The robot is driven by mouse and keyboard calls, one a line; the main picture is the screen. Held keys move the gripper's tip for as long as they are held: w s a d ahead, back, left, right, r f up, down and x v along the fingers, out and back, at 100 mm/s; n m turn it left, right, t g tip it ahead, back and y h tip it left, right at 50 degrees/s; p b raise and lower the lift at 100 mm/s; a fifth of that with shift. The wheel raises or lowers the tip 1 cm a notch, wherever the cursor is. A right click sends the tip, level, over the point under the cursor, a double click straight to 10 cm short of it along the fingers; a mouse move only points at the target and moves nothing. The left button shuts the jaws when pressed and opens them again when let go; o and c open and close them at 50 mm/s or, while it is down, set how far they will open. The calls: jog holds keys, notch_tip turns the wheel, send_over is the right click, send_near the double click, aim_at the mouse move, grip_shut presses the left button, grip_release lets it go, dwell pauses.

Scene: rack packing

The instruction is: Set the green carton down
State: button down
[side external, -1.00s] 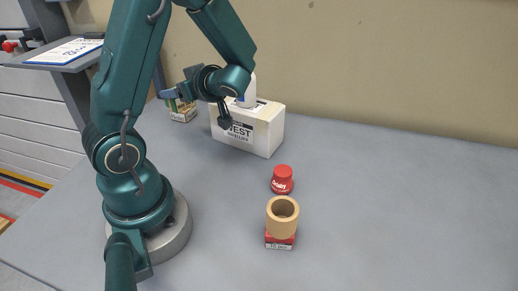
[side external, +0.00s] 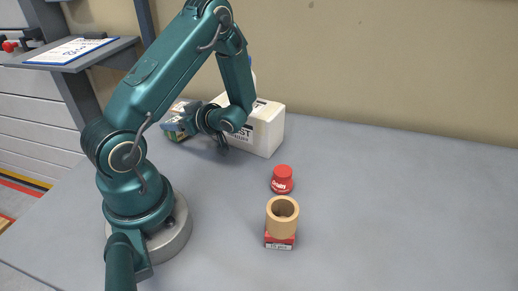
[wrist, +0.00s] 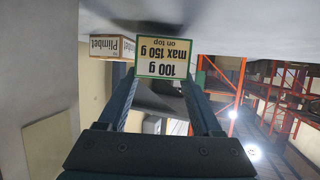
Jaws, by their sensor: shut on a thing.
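The green carton (wrist: 165,58) is between the two fingers of my gripper (wrist: 163,82) in the wrist view. Its pale label, "100 g max 150 g on top", appears upside down, with green edges around it. In the side view my gripper (side external: 184,124) is low at the back left, near the white box. The carton (side external: 176,135) shows there only as a small green patch, partly hidden by my gripper. It is close to the table, but I cannot tell whether it touches.
A "Plimbet" box (wrist: 105,47) stands beside the carton. A white box (side external: 266,131) is right of my gripper. The table's right side (side external: 420,210) is clear.

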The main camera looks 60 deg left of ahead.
jog(key=shift+f, duration=0.5)
jog(key=shift+f, duration=0.1)
jog(key=shift+c, duration=1.7)
grip_release()
